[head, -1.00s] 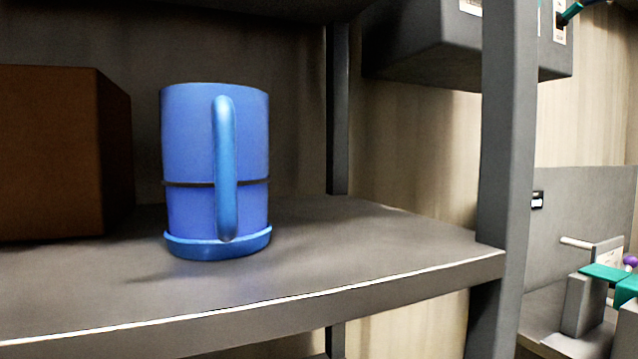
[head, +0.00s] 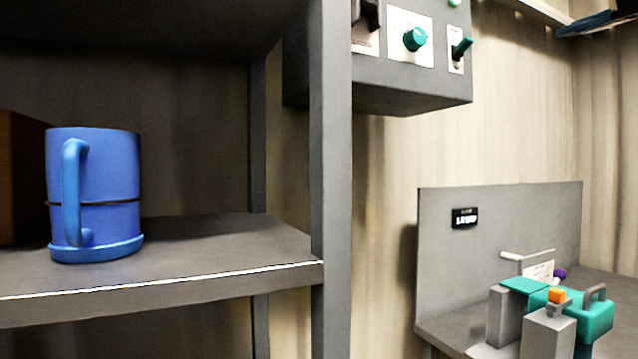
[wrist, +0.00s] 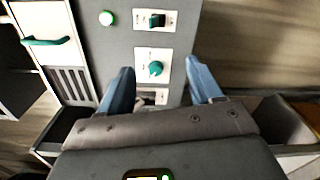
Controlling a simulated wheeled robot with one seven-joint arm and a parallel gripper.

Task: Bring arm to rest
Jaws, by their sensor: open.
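My gripper (wrist: 159,82) shows in the wrist view with its two blue fingers spread apart and nothing between them. The gripper does not show in the head view.
In the head view a blue mug (head: 105,190) stands upright on a grey shelf (head: 215,265) beside a brown box (head: 20,180). A grey control box (head: 400,90) hangs on the wall. A bench at right holds a teal device (head: 590,318) and a grey upright panel (head: 480,240).

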